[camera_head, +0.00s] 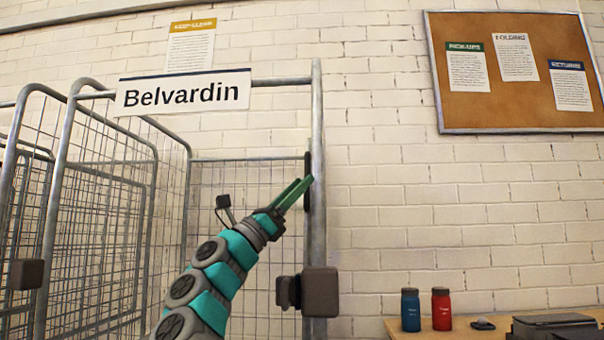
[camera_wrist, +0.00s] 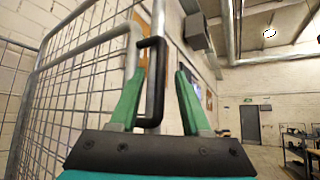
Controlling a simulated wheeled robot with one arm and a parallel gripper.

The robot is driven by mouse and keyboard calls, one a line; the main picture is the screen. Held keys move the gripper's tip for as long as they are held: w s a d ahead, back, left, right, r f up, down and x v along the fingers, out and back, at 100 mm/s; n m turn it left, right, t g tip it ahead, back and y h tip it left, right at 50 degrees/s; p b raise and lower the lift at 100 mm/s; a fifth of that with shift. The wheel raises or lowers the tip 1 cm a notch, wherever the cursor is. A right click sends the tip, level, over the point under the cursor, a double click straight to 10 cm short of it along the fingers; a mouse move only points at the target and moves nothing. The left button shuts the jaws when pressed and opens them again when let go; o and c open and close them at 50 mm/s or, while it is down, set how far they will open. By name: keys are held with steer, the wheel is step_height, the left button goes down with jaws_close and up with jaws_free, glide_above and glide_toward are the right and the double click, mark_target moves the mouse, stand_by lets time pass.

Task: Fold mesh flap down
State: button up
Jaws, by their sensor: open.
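A wire mesh panel (camera_head: 255,245) in a grey tube frame spans the cage below the "Belvardin" sign. Which mesh part is the flap I cannot tell for sure. A black handle (camera_head: 307,168) sits on the upright post at the panel's right side. My gripper (camera_head: 306,182) is open, with its green fingertips at the handle. In the wrist view the black bar handle (camera_wrist: 155,85) stands upright between the two spread fingers of my gripper (camera_wrist: 160,75). Whether either finger touches it I cannot tell. Mesh (camera_wrist: 85,85) rises left of the handle there.
The "Belvardin" sign (camera_head: 183,93) hangs on the top bar. A dark block (camera_head: 320,292) sits low on the right post. More mesh cage sides (camera_head: 100,220) stand at left. At lower right a table (camera_head: 465,330) holds a blue bottle (camera_head: 410,310) and a red bottle (camera_head: 441,310).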

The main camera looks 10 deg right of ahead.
steer(key=shift+x, duration=0.8)
steer(key=shift+c, duration=0.2)
jaws_close()
stand_by(0.6)
